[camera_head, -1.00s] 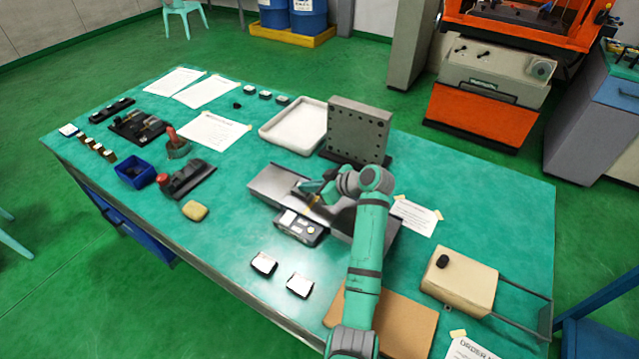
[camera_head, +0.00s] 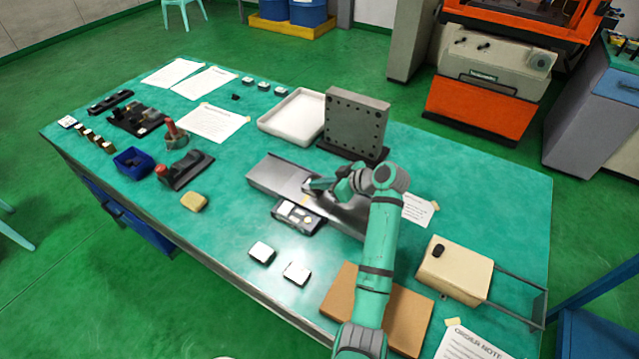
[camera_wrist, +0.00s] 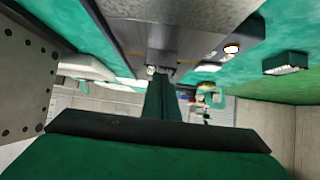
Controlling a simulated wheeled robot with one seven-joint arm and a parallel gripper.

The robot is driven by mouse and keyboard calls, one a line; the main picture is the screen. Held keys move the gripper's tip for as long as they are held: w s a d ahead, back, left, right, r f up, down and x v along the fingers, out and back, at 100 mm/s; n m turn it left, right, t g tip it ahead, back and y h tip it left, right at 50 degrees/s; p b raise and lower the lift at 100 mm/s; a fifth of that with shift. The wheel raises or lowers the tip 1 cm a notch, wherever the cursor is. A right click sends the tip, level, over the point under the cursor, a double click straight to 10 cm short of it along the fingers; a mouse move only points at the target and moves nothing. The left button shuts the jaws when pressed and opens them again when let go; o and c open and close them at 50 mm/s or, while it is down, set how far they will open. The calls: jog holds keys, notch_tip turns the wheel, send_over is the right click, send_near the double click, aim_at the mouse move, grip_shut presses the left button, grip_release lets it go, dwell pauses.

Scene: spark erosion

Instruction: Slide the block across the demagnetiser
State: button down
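A long, low grey metal unit (camera_head: 275,174) lies in the middle of the green bench. A small control panel (camera_head: 298,215) is at its front edge. I take this unit to be the demagnetiser. My gripper (camera_head: 312,187) is low over the middle of its flat top, pointing left. In the wrist view the grey top (camera_wrist: 190,18) fills the upper middle, close to my gripper (camera_wrist: 160,72). A small light-coloured bit shows at the fingertips, too small to identify. I cannot make out a block in my gripper or whether the fingers are closed. My arm hides the unit's right part.
A drilled grey upright plate (camera_head: 356,122) and a white tray (camera_head: 292,116) stand behind the unit. Two small pale blocks (camera_head: 262,252) (camera_head: 296,273) lie in front. A brown board (camera_head: 345,295) and cream box (camera_head: 455,268) are right. Bare bench lies left of the unit.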

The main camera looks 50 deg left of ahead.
jog(key=shift+d+r, duration=0.1)
jog(key=shift+d, duration=0.1)
jog(key=shift+w+d+r, duration=0.1)
jog(key=w+d, duration=0.1)
jog(key=d, duration=0.2)
jog(key=w+d, duration=0.1)
jog(key=d, duration=0.3)
jog(key=w+d, duration=0.1)
jog(key=d, duration=0.3)
jog(key=shift+w+d+r, duration=0.1)
jog(key=shift+w+r, duration=0.1)
dwell(0.4)
